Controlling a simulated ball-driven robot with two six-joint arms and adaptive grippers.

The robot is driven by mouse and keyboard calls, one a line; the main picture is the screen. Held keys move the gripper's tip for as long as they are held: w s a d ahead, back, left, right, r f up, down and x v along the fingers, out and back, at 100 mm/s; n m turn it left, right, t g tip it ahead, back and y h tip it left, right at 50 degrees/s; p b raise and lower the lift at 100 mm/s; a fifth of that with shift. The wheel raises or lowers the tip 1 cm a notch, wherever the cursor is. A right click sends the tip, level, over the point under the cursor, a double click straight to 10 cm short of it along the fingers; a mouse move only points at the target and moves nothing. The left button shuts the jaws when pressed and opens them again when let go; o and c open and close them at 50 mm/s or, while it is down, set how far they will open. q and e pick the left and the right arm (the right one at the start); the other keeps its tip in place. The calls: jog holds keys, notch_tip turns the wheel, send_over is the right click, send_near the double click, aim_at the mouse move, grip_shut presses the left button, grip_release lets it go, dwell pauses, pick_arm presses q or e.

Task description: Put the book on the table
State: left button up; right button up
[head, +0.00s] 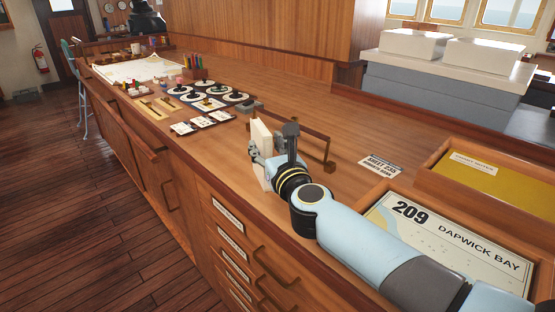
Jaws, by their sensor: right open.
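A cream, upright block that looks like the book (262,139) is at the front edge of the wooden table (345,135). My right gripper (272,153) is at the book, with its arm coming in from the lower right. Its fingers are open, one on the left of the book and one on the right, near or against it. My left gripper is not in view.
A brown rail (312,138) stands just behind the gripper. A label card (381,167), a "Dapwick Bay" chart (455,238) and a yellow-bottomed tray (495,185) lie to the right. Round dials (208,104) and small cards (201,122) lie further left. The tabletop behind the rail is clear.

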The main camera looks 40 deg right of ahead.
jog(key=b+v, duration=0.1)
jog(key=v, duration=0.8)
jog(key=shift+s, duration=0.15)
